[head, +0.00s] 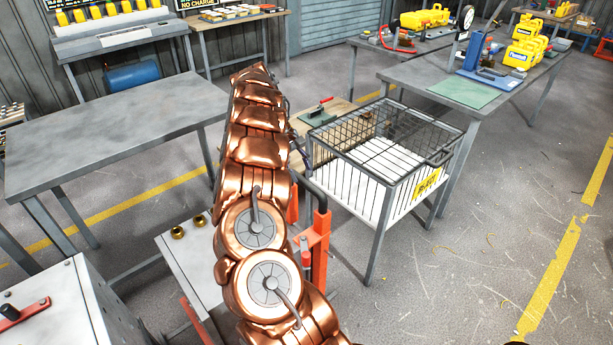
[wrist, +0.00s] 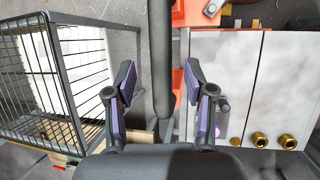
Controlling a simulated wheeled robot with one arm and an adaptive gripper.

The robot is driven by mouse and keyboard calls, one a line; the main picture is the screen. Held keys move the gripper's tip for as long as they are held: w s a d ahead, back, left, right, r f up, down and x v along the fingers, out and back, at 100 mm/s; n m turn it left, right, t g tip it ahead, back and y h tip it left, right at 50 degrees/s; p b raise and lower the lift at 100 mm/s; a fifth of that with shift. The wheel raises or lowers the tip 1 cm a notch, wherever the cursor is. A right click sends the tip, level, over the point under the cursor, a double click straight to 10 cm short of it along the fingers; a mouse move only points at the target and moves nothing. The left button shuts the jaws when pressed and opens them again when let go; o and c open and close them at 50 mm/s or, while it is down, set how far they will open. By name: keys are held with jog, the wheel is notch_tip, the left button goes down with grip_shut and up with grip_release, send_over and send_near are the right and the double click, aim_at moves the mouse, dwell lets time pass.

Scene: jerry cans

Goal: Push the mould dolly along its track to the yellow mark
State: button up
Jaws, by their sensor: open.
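In the wrist view, a pale grey two-part mould block (wrist: 226,62) with brass fittings (wrist: 259,140) lies to the right of my gripper (wrist: 160,103). Orange framework (wrist: 191,14) adjoins it. These look like the mould dolly. My gripper is open, with purple pads on both fingers. A dark bar (wrist: 161,50) runs between the fingers; contact with them is not clear. In the head view, my copper arm hides much of the dolly and my gripper. The block (head: 188,262) and an orange post (head: 320,245) show beside the arm. I cannot pick out the track or its yellow mark.
A wire reject cage (head: 425,187) stands right of the arm and shows at left in the wrist view (wrist: 62,75). A bare grey table (head: 110,115) stands left. A bench (head: 475,92) stands behind the cage. The right floor is open, with a yellow line (head: 555,268).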

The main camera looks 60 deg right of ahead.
aim_at(305, 180)
jog(key=shift+p+x, duration=0.4)
jog(key=shift+x, duration=1.55)
grip_shut()
